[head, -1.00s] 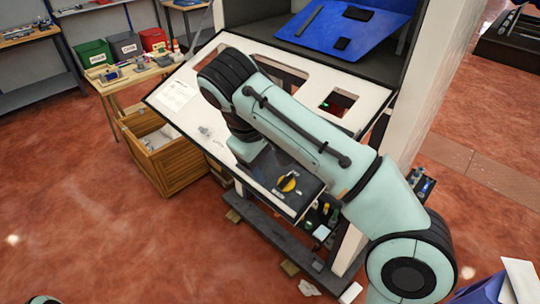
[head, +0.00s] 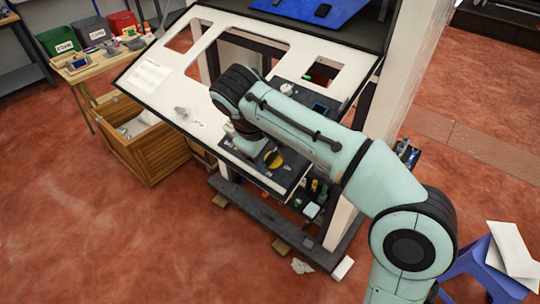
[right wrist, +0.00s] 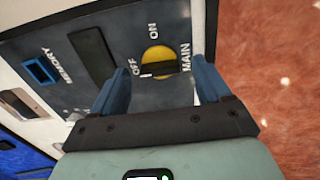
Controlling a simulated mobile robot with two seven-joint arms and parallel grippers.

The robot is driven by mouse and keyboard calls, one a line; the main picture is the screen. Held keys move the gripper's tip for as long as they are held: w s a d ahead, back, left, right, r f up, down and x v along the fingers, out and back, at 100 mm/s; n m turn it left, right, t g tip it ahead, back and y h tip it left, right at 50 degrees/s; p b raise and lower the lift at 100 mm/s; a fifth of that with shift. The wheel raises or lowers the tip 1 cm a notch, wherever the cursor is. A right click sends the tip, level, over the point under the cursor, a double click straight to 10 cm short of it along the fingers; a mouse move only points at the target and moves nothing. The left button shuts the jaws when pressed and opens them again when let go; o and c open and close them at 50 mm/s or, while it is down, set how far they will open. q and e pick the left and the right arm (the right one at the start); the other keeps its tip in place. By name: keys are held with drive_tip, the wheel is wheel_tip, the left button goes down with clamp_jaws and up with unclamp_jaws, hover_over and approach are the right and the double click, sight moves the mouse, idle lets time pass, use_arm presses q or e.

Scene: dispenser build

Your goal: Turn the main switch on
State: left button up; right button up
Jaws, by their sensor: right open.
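The main switch (head: 273,158) is a yellow round knob with a dark bar across it, on a dark panel at the lower edge of the white sloped board. In the right wrist view the switch (right wrist: 158,57) shows between the fingers. Its bar lies crosswise in that view, its left end toward the OFF label (right wrist: 133,67); the ON label (right wrist: 153,30) is above. My right gripper (right wrist: 161,68) is open, with blue fingers on either side of the knob; I see no clear contact. In the head view the right gripper (head: 262,150) is partly hidden by its own wrist.
The white board (head: 150,75) has cut-out openings. A wooden crate (head: 150,150) stands on the floor at left, near a table with several bins behind it. A blue stool (head: 470,265) is at lower right. Red floor is open at lower left.

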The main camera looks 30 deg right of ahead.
drive_tip(key=shift+w+d+f, duration=0.15)
drive_tip(key=shift+f, duration=0.25)
drive_tip(key=shift+c, duration=0.3)
drive_tip(key=c, duration=1)
